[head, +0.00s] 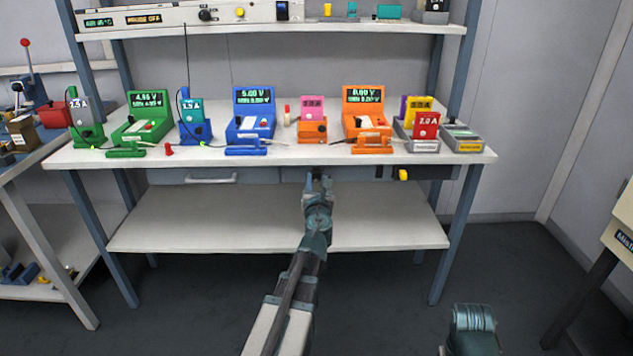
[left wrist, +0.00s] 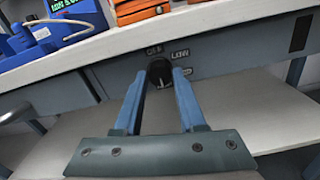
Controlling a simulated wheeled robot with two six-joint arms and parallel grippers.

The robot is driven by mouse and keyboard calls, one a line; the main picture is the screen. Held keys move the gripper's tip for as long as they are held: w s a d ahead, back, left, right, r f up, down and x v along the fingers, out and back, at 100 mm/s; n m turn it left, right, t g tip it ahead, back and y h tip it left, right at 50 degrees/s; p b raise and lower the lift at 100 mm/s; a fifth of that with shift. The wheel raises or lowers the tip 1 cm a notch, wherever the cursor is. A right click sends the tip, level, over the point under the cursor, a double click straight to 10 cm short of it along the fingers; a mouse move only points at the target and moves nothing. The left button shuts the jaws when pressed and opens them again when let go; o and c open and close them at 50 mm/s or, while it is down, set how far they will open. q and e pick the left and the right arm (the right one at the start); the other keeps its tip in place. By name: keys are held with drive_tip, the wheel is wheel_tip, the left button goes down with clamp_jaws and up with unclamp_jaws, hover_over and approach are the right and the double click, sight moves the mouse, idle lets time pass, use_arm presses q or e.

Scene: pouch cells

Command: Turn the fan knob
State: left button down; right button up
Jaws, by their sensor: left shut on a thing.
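A black round knob (left wrist: 159,70) sits on the grey-blue front panel under the bench top, with printed labels around it, among them "LOW". In the left wrist view the two blue fingers of my left gripper (left wrist: 163,78) stand on either side of it, shut on it. In the head view my left gripper (head: 318,182) reaches the bench's front edge, and its own fingers largely hide the knob. The knob's pointer direction is hard to tell. My right gripper is out of view.
A yellow knob (head: 403,174) is on the same front panel, to the right. The bench top (head: 300,156) above holds several coloured testers, including an orange one (head: 363,112) and a blue one (head: 251,113). A lower shelf (head: 180,228) lies below, bare.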

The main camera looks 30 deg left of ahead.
use_arm(q)
drive_tip(key=shift+d, duration=0.1)
drive_tip(key=c, duration=0.5)
unclamp_jaws()
drive_tip(key=shift+s, duration=0.1)
